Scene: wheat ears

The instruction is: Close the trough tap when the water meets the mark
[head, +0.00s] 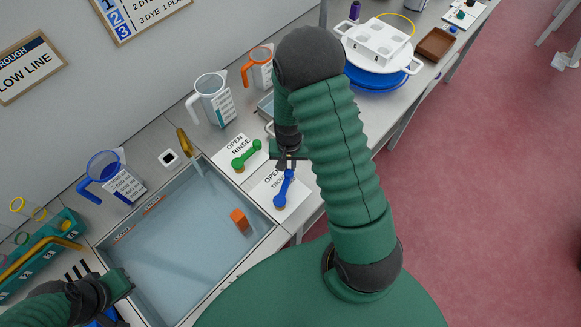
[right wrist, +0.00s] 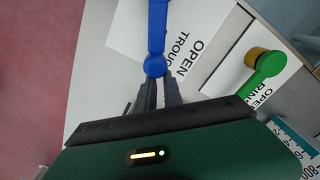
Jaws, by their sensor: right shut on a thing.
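The trough (head: 262,236) is a wide grey basin holding clear bluish water, with an orange block (head: 239,220) in it. Small red-orange labels (head: 152,205) sit along its far-left inner wall; I cannot tell exactly how the water stands against any mark. The blue trough tap lever (head: 284,190) lies over a white card reading OPEN TROUGH, right of the trough. My right gripper (head: 288,167) is shut on the lever's round end, which also shows between the fingertips in the right wrist view (right wrist: 157,78). My left gripper (head: 120,285) is at the lower left; its fingers are unclear.
A green lever (head: 246,154) on an OPEN RINSE card sits close beside the blue one. Blue (head: 105,166), white (head: 213,98) and orange (head: 258,67) handled jugs stand along the wall. A teal rack (head: 40,250) is at the left. My right arm covers part of the bench.

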